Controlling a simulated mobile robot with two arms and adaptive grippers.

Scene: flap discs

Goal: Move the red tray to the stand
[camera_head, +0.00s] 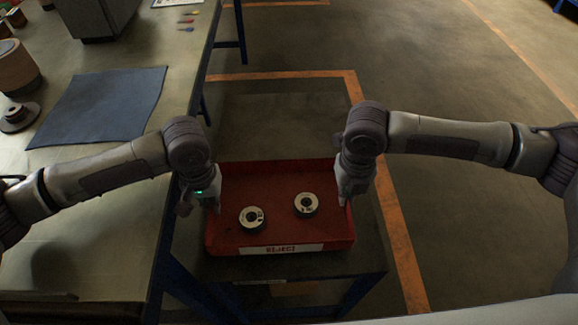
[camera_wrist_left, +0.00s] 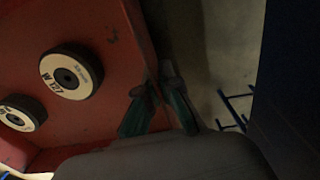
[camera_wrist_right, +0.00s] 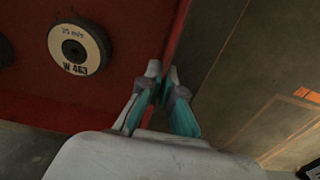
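The red tray (camera_head: 275,180) is in the middle of the head view, with a white label on its front wall and two flap discs (camera_head: 251,217) (camera_head: 306,204) lying in it. It is over the dark top of the stand (camera_head: 372,250); I cannot tell whether it rests on it. My left gripper (camera_head: 217,203) is shut on the tray's left wall; the wall (camera_wrist_left: 137,30) runs between its fingers in the left wrist view. My right gripper (camera_head: 345,199) is shut on the right wall, which shows between its fingers in the right wrist view (camera_wrist_right: 178,35).
A long workbench (camera_head: 105,225) stands at the left, close beside the stand. It holds a dark blue mat (camera_head: 103,104) and several items at its far end. The floor (camera_head: 460,85) to the right and beyond is open, with orange lines.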

